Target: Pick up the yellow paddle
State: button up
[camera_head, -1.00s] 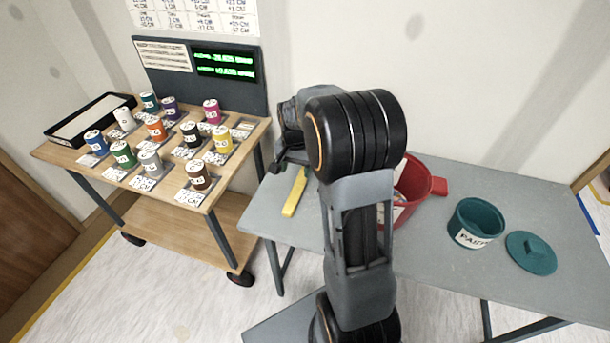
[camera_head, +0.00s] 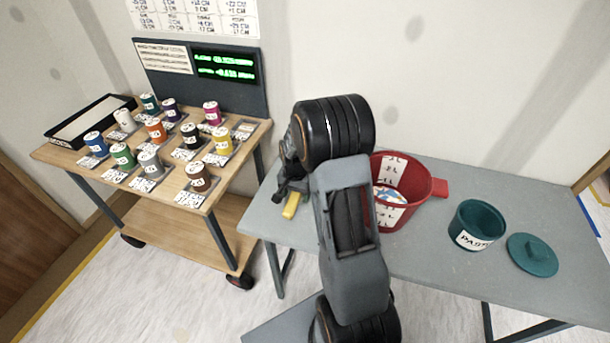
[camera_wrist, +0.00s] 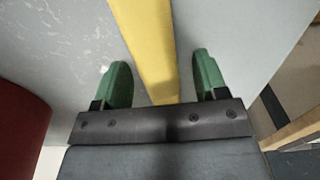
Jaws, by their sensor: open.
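The yellow paddle (camera_head: 291,206) lies on the grey table (camera_head: 262,222) near its left end. In the head view my arm and gripper hide most of it, leaving one end visible. In the wrist view the yellow paddle (camera_wrist: 150,45) runs as a long strip from the top edge down between my fingers. My gripper (camera_wrist: 160,82) is open, with one green finger on each side of the paddle and a gap on both sides. In the head view my gripper (camera_head: 290,190) is low over the paddle. I cannot tell its exact height above the table.
A red bucket (camera_head: 415,205) stands right of my arm, and its side shows at left in the wrist view (camera_wrist: 20,125). A teal paste pot (camera_head: 476,224) and teal lid (camera_head: 532,254) lie farther right. A wooden cart (camera_head: 222,190) with several labelled cans stands left.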

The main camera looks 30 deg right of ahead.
jog(key=shift+f, duration=0.1)
jog(key=c, duration=1)
jog(key=shift+w+r, duration=0.1)
jog(key=shift+r, duration=0.5)
notch_tip(320, 180, up, 2)
jog(key=shift+r, duration=0.2)
jog(key=s+a+r, duration=0.1)
jog(key=s+r, duration=0.2)
jog(key=s, duration=0.1)
jog(key=s+a+r, duration=0.2)
jog(key=s+r, duration=0.1)
jog(key=s, duration=0.1)
jog(key=s+a+r, duration=0.2)
jog(key=s+r, duration=0.1)
jog(key=s, duration=0.2)
jog(key=shift+a+r, duration=0.15)
jog(key=shift+r, duration=0.1)
